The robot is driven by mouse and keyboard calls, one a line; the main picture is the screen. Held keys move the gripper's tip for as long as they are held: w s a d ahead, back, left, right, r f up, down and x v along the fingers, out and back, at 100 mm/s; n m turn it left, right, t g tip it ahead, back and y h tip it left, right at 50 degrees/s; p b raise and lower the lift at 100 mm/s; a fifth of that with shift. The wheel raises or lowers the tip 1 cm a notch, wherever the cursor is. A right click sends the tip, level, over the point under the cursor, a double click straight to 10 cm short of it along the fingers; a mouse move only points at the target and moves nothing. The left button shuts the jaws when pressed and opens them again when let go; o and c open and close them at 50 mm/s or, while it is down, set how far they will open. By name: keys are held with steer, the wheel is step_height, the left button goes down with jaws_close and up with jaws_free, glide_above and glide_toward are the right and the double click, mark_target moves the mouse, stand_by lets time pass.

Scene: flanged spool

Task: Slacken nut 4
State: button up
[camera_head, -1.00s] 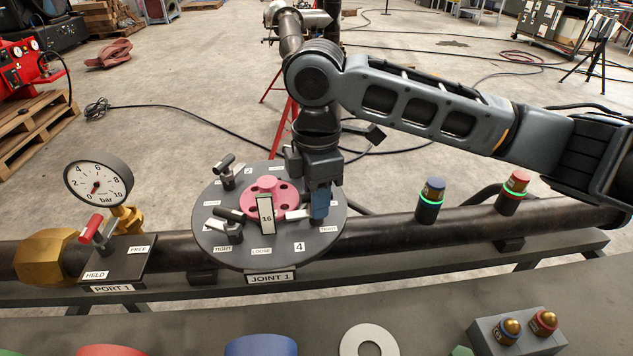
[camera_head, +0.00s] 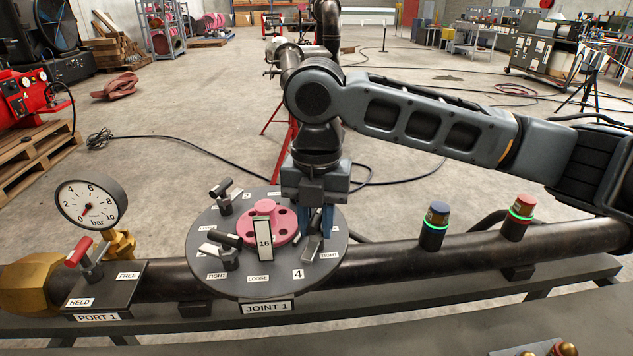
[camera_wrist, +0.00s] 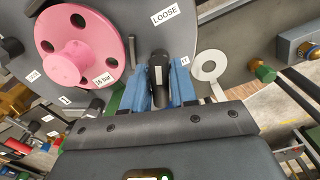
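Nut 4 (camera_head: 312,246), a metal piece with a dark handle, sits at the right of the round dark flange (camera_head: 262,286), behind the "4" label. My gripper (camera_head: 317,228) points down over it, its two blue fingers on either side of the handle. In the wrist view the dark handle (camera_wrist: 159,66) stands between the fingers of my gripper (camera_wrist: 162,88) and fills the gap, so they appear shut on it. The fingers partly hide the nut. A "TIGHT" label lies right of it in the head view.
A pink hub (camera_head: 264,222) with a "16" tag stands mid-flange, close to my gripper. Other handled nuts (camera_head: 225,246) sit left of it. A pressure gauge (camera_head: 90,205) and Port 1 lever (camera_head: 82,252) are further left. Blue-topped (camera_head: 434,226) and red-topped (camera_head: 519,214) buttons stand right.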

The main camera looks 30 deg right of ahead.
mark_target(317, 216)
steer(key=shift+n, duration=0.4)
steer(key=shift+r+m+p, duration=0.25)
steer(key=shift+m+p, duration=0.05)
steer(key=shift+p, duration=0.25)
steer(key=shift+m+p, duration=0.85)
steer(key=shift+m, duration=0.15)
step_height(317, 216, up, 6)
steer(key=p, duration=0.5)
steer(key=shift+r, duration=0.25)
